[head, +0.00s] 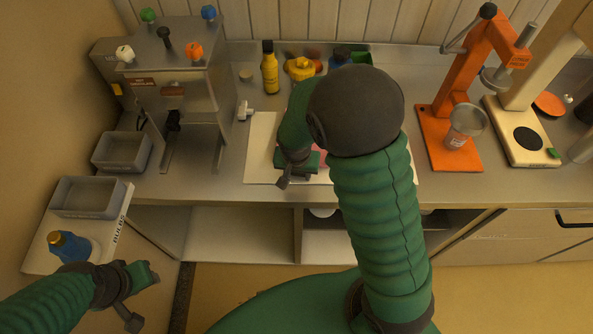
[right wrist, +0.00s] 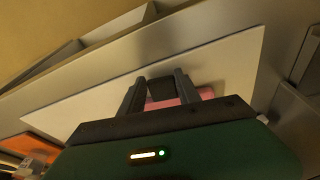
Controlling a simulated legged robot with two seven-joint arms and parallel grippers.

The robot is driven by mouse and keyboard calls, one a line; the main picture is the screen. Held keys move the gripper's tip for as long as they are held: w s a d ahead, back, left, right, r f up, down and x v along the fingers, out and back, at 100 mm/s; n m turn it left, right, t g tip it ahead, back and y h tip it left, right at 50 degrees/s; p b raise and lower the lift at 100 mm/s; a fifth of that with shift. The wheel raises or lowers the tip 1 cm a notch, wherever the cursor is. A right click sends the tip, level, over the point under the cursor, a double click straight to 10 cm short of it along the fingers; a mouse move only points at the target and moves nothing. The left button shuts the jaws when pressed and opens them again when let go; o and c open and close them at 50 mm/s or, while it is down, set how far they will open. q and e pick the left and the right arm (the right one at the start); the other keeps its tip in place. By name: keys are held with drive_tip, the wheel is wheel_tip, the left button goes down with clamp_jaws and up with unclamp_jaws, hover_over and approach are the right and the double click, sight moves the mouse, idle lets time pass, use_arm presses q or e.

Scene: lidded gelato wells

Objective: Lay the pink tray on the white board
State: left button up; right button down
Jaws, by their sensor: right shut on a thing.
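The pink tray (head: 319,159) shows only as a small patch beside my right gripper in the head view; my right arm hides most of it. My right gripper (head: 296,172) is shut on it, low over the white board (head: 261,150). In the right wrist view, pink parts of the tray (right wrist: 207,92) show at the fingers (right wrist: 160,92), with a dark piece between them. The white board (right wrist: 232,65) spreads behind. I cannot tell whether the tray touches the board. My left gripper (head: 140,288) is away at the lower left, its finger gap unclear.
A yellow bottle (head: 269,67) and a yellow item (head: 301,68) stand behind the board. An orange press (head: 462,95) stands right, a steel machine (head: 180,80) left. A grey bin (head: 122,152) and a side shelf with a blue bottle (head: 69,247) are at left.

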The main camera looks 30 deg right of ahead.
drive_tip(key=shift+w+d+f, duration=0.15)
drive_tip(key=shift+w+f, duration=0.05)
drive_tip(key=shift+s+a+r, duration=0.15)
drive_tip(key=shift+s+a, duration=0.1)
drive_tip(key=shift+a, duration=0.1)
drive_tip(key=shift+a+f, duration=0.15)
drive_tip(key=shift+f, duration=0.1)
drive_tip(key=c, duration=1.3)
unclamp_jaws()
drive_tip(key=shift+w, duration=0.15)
drive_tip(key=o, duration=0.5)
drive_tip(key=shift+d+f, duration=0.1)
drive_tip(key=shift+d, duration=0.15)
drive_tip(key=shift+o, duration=0.2)
drive_tip(key=shift+d, duration=0.1)
drive_tip(key=v, duration=1.6)
drive_tip(key=shift+r, duration=0.35)
drive_tip(key=shift+s, duration=0.2)
